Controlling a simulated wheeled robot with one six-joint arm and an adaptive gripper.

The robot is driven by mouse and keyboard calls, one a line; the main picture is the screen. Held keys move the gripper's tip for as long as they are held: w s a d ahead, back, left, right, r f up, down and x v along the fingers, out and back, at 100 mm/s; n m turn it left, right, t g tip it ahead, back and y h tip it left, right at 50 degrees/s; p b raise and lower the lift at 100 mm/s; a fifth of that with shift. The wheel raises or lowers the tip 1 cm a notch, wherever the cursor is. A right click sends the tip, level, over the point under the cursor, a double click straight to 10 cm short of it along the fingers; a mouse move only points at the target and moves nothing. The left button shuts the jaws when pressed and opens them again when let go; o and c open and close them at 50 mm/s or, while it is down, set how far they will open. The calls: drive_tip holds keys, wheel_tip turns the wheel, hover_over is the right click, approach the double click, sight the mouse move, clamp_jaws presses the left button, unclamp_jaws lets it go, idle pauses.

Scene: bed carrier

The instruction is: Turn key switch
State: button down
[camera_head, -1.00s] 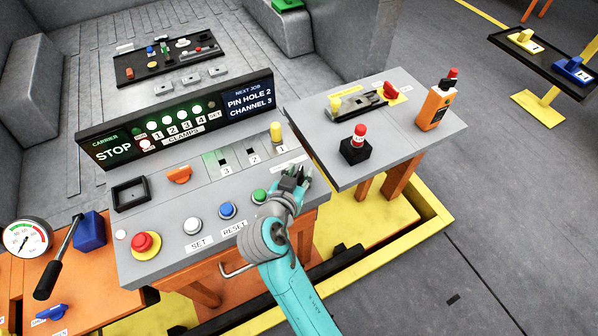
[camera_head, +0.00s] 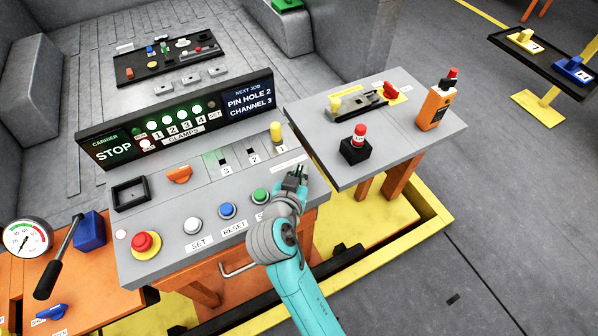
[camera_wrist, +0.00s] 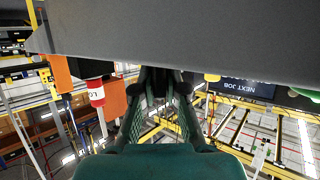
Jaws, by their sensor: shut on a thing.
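My gripper (camera_head: 297,174) is at the right end of the grey control console (camera_head: 160,228), low over its top. In the wrist view my gripper (camera_wrist: 160,82) has its fingers drawn together against a small dark part under the console's edge; I take this part to be the key switch (camera_wrist: 158,77). The fingers hide the key switch in the head view, so its angle cannot be told. A white label strip (camera_head: 288,161) lies just behind the fingers.
Near my arm are a green button (camera_head: 260,196), a blue button (camera_head: 227,210) and a yellow-topped lever (camera_head: 276,132). A side table (camera_head: 405,125) stands to the right with a red-topped item on a black block (camera_head: 356,148) and an orange device (camera_head: 435,108). The display (camera_head: 115,148) reads STOP.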

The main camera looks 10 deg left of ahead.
drive_tip(key=n+y, duration=0.4)
drive_tip(key=y, duration=0.1)
drive_tip(key=shift+d, duration=0.1)
drive_tip(key=n+g+y, duration=0.1)
drive_tip(key=n+y, duration=0.1)
drive_tip(key=n+g+y, duration=0.1)
drive_tip(key=n+y, duration=0.1)
drive_tip(key=shift+w+n+g+y, duration=0.1)
drive_tip(key=shift+n+g+y, duration=0.2)
drive_tip(key=shift+n+y, duration=0.1)
drive_tip(key=n+g+y, duration=0.3)
drive_tip(key=n, duration=0.1)
drive_tip(key=n+g+y, duration=0.2)
drive_tip(key=n+g, duration=0.2)
drive_tip(key=g, duration=0.1)
drive_tip(key=shift+f+n, duration=0.1)
drive_tip(key=shift+n, duration=0.2)
drive_tip(key=c, duration=1.2)
unclamp_jaws()
